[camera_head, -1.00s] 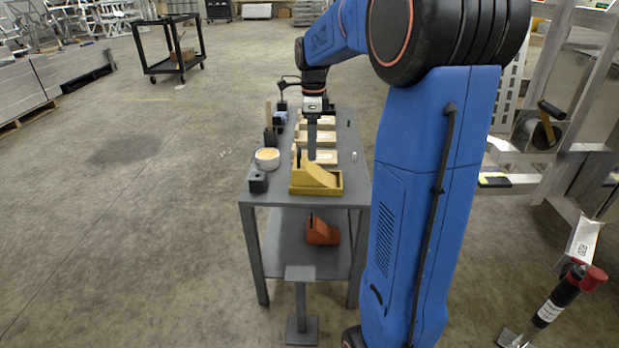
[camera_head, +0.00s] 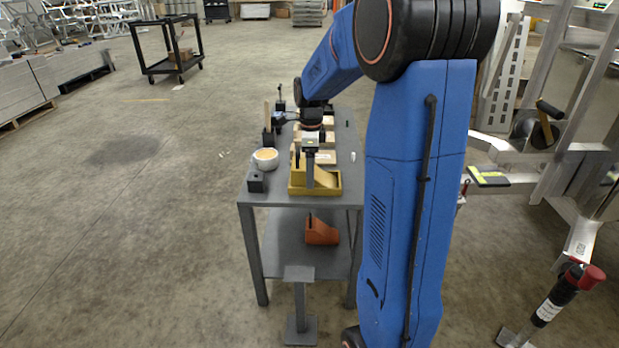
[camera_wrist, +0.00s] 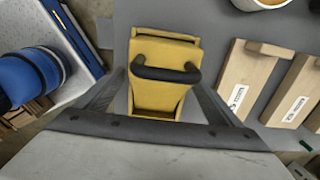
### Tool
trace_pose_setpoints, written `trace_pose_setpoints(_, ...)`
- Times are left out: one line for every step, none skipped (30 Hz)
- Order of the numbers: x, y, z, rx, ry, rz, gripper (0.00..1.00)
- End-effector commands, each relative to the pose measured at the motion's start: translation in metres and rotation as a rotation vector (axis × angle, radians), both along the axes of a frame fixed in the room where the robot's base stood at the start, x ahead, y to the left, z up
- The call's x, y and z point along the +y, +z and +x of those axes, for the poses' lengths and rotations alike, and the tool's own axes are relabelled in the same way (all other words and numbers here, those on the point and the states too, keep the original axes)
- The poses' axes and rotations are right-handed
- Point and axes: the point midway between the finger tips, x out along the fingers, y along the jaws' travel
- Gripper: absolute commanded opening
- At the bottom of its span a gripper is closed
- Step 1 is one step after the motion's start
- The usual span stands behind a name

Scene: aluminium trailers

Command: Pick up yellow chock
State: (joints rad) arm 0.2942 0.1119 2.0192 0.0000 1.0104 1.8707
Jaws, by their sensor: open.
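The yellow chock (camera_head: 327,180) stands at the near end of the grey table's top. In the wrist view the chock (camera_wrist: 158,87) shows from above, with a dark curved handle (camera_wrist: 165,73) across it. My gripper (camera_head: 310,185) is directly over the chock, pointing down. In the wrist view its two dark fingers (camera_wrist: 160,98) are spread, one on each side of the chock's narrower part. Nothing is held. Whether the fingers touch the chock cannot be told.
Wooden blocks with white labels (camera_wrist: 240,82) lie beside the chock. A white bowl (camera_head: 265,159) and a small black block (camera_head: 256,182) stand at the table's left edge. An orange chock (camera_head: 321,232) sits on the lower shelf. A metal trailer frame stands to the right.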

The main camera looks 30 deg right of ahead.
Motion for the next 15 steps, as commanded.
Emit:
trace_pose_setpoints(0.0000,-0.0001,0.0000,0.000,0.000,0.000,0.88)
trace_pose_setpoints(0.0000,-0.0001,0.0000,0.000,0.000,0.000,0.88)
trace_pose_setpoints(0.0000,0.0000,0.0000,0.000,0.000,0.000,0.88)
trace_pose_setpoints(0.0000,0.0000,0.0000,0.000,0.000,0.000,0.88)
trace_pose_setpoints(0.0000,0.0000,0.0000,0.000,0.000,0.000,0.88)
trace_pose_setpoints(0.0000,0.0000,0.0000,0.000,0.000,0.000,0.79)
trace_pose_setpoints(0.0000,0.0001,0.0000,0.000,0.000,0.000,0.72)
trace_pose_setpoints(0.0000,0.0001,0.0000,0.000,0.000,0.000,0.64)
trace_pose_setpoints(0.0000,0.0001,0.0000,0.000,0.000,0.000,0.55)
trace_pose_setpoints(0.0000,0.0001,0.0000,0.000,0.000,0.000,0.48)
trace_pose_setpoints(0.0000,0.0001,0.0000,0.000,0.000,0.000,0.40)
trace_pose_setpoints(-0.0001,0.0002,0.0001,0.000,0.000,0.000,0.31)
trace_pose_setpoints(-0.0001,0.0002,0.0001,0.000,0.000,0.000,0.26)
trace_pose_setpoints(-0.0001,0.0007,0.0003,-0.001,0.000,-0.001,0.26)
trace_pose_setpoints(-0.0001,0.0007,0.0003,-0.001,0.000,-0.001,0.26)
